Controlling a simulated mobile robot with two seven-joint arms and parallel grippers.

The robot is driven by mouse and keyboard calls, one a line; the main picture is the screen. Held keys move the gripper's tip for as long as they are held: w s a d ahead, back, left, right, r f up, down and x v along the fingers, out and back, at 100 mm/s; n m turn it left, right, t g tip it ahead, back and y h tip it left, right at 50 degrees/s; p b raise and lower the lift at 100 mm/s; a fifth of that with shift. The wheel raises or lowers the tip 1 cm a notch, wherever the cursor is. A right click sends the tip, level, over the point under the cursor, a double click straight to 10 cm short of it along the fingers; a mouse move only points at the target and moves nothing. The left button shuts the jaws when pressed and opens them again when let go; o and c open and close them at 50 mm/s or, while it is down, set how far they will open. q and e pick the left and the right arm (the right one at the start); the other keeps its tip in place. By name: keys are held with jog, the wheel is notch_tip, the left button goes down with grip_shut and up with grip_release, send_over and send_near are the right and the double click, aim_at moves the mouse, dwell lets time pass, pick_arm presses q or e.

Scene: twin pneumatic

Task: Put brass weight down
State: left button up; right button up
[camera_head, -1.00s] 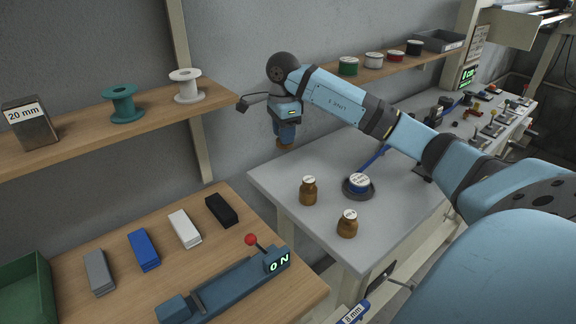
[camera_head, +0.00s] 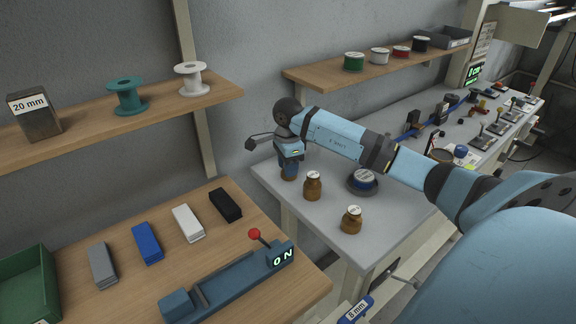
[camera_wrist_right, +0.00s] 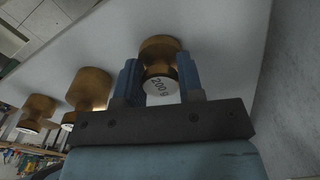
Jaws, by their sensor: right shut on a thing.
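My right gripper (camera_head: 289,164) is over the back left corner of the grey table (camera_head: 330,163), pointing down. It is shut on a brass weight (camera_head: 289,174). The right wrist view shows the weight (camera_wrist_right: 159,48) marked "200 g" between the two blue fingers of the gripper (camera_wrist_right: 160,78). The weight is upright at or just above the table top; I cannot tell whether it touches. Two other brass weights, a middle one (camera_head: 312,188) and a front one (camera_head: 351,221), stand on the table to its right. My left gripper is not in view.
A wooden bench (camera_head: 120,256) with coloured blocks and a red-knobbed lever (camera_head: 255,234) is at left. Wooden shelves (camera_head: 150,113) run along the wall.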

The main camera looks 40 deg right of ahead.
jog(key=shift+f, duration=0.2)
jog(key=o, duration=1)
jog(key=shift+r, duration=0.1)
notch_tip(320, 180, up, 12)
jog(key=shift+r, duration=0.15)
